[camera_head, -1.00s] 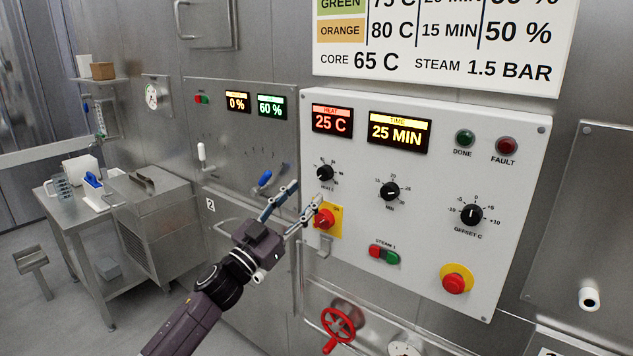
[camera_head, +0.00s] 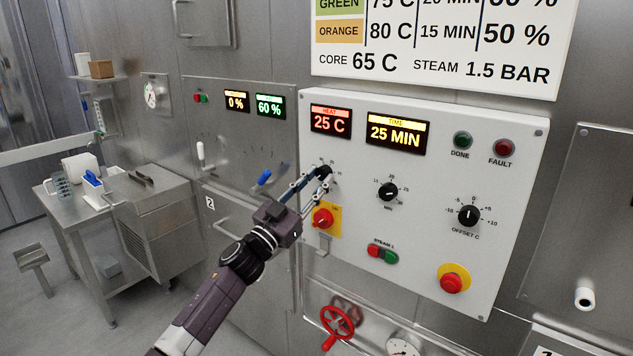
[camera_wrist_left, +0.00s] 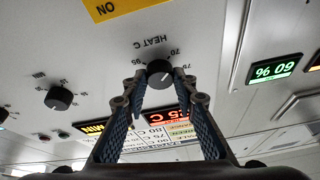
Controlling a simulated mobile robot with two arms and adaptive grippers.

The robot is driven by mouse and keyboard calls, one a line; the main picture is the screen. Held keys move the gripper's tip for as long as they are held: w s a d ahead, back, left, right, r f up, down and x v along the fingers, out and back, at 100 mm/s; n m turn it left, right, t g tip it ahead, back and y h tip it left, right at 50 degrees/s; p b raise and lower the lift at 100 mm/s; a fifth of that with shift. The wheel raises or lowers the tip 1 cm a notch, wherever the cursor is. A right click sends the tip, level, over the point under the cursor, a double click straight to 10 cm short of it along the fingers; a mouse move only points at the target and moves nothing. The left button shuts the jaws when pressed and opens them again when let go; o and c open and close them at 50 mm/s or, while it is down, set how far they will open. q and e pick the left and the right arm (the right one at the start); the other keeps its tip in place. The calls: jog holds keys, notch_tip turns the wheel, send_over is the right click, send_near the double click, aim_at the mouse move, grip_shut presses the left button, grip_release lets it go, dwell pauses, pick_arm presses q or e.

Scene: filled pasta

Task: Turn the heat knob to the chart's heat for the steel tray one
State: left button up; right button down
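The black heat knob (camera_head: 324,171) is on the white control panel (camera_head: 480,270), below the red heat display (camera_head: 331,122) reading 25 C. My left gripper (camera_head: 316,178) reaches it from the lower left. In the left wrist view the heat knob (camera_wrist_left: 159,73) sits between the tips of the spread fingers (camera_wrist_left: 160,88); contact cannot be told. The wall chart (camera_head: 440,62) is cut off at the top; its green row reads 75 C and its orange row 80 C. No steel row or steel tray is in view. My right gripper is not in view.
A red switch on a yellow plate (camera_head: 322,217) sits just below the heat knob. The time knob (camera_head: 388,192) is to its right, under a display reading 25 MIN. The offset knob (camera_head: 468,215) and emergency button (camera_head: 451,283) are farther right.

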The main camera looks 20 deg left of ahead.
pick_arm(q)
jog(key=c, duration=0.4)
